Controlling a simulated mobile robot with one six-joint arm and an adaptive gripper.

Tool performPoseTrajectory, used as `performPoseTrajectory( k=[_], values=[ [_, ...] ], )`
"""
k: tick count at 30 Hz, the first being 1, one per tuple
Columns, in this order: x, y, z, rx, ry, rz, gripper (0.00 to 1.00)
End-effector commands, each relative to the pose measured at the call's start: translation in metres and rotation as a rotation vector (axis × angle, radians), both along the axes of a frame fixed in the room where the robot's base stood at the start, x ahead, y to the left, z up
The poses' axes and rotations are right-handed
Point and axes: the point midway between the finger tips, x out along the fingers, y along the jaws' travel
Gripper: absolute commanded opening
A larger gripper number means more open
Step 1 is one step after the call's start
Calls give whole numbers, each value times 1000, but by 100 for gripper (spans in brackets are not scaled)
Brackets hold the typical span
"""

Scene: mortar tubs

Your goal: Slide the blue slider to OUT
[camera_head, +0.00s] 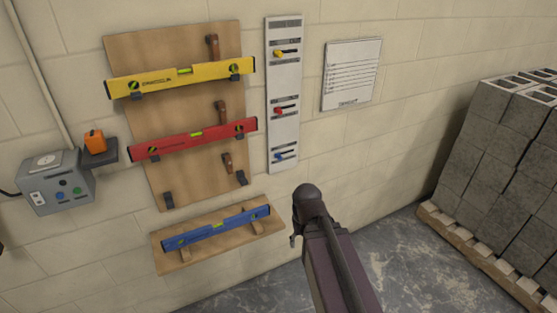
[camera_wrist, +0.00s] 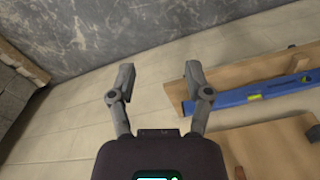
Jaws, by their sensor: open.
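A tall white panel (camera_head: 284,130) on the wall carries three sliders, one above another. The blue slider (camera_head: 279,156) is the lowest. Its knob sits toward the left of a short dark slot that runs to the right. The labels are too small to read. The blue slider is not in the wrist view. My gripper (camera_wrist: 160,78) is open, with its two grey fingers apart and nothing between them. In the head view my arm stands below and right of the panel, and mostly hides the gripper.
A yellow slider (camera_head: 281,53) and a red slider (camera_head: 281,110) sit above. Left are a wooden rack (camera_head: 185,108) with yellow and red levels, and a blue level (camera_head: 215,229) on a shelf. A paper sheet (camera_head: 351,74) hangs right. Grey blocks (camera_head: 500,150) stand far right.

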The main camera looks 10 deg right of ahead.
Motion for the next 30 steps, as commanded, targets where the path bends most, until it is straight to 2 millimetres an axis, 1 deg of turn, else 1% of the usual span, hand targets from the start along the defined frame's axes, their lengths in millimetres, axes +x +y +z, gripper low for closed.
performPoseTrajectory(
  k=[3, 5, 8, 11, 13, 15, 19, 22, 25, 28, 30],
  values=[
    [11, 5, -8, 41, -28, -40, 65],
    [19, 6, -13, 76, -53, -80, 65],
    [39, 16, -23, 162, -106, -167, 65],
    [66, 29, -32, 284, -167, -288, 65],
    [87, 39, -36, 387, -209, -392, 65],
    [109, 47, -39, 502, -246, -508, 65],
    [151, 57, -37, 730, -290, -738, 65],
    [182, 58, -33, 912, -300, -921, 65],
    [211, 53, -27, 1100, -289, -1106, 65],
    [238, 42, -22, 1292, -255, -1294, 65],
    [256, 31, -19, 1428, -218, -1424, 65]
  ],
)
